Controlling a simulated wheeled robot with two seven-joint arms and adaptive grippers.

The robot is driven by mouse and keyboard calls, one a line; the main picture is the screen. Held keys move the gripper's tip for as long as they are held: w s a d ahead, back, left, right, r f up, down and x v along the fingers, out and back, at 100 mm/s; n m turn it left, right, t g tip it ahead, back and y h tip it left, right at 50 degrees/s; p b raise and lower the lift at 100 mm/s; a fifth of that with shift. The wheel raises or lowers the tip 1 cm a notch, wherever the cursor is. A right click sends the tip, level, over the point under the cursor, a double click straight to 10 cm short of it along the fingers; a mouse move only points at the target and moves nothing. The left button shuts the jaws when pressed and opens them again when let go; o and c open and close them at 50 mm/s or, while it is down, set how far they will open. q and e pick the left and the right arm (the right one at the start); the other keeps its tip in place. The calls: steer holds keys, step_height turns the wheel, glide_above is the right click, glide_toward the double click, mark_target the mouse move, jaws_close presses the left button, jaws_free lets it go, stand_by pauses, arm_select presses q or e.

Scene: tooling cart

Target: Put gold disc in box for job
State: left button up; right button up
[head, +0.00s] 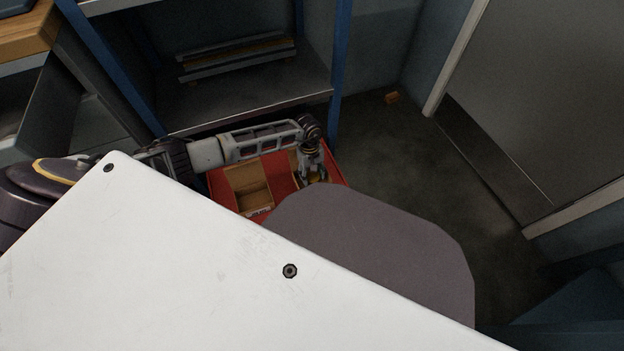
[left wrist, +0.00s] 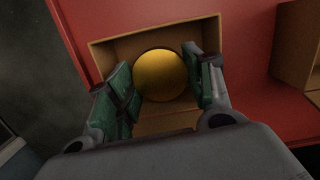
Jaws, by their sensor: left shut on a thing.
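The gold disc (left wrist: 161,75) shows round and face-on in the left wrist view, between the green-padded fingers of my left gripper (left wrist: 163,82). The gripper is shut on it. An open cardboard box (left wrist: 205,30) surrounds the disc in that view; I cannot tell how deep the disc is or whether it touches the bottom. In the head view my left gripper (head: 313,179) points down at the right part of the red tray (head: 335,172), mostly covering that box. My right gripper is not in view.
Another open cardboard box (head: 248,188) with a white label stands left of the gripper in the red tray. A blue-posted shelf (head: 250,98) with stacked bars rises behind. Clear floor (head: 420,180) lies to the right.

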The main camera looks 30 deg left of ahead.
mark_target(312, 175)
arm_select(q)
steer(key=shift+f+b, duration=0.9)
steer(key=shift+f, duration=0.95)
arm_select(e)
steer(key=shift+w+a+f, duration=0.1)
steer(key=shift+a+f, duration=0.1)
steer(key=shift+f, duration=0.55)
arm_select(q)
steer(key=o, duration=1.1)
steer(key=shift+f, duration=0.1)
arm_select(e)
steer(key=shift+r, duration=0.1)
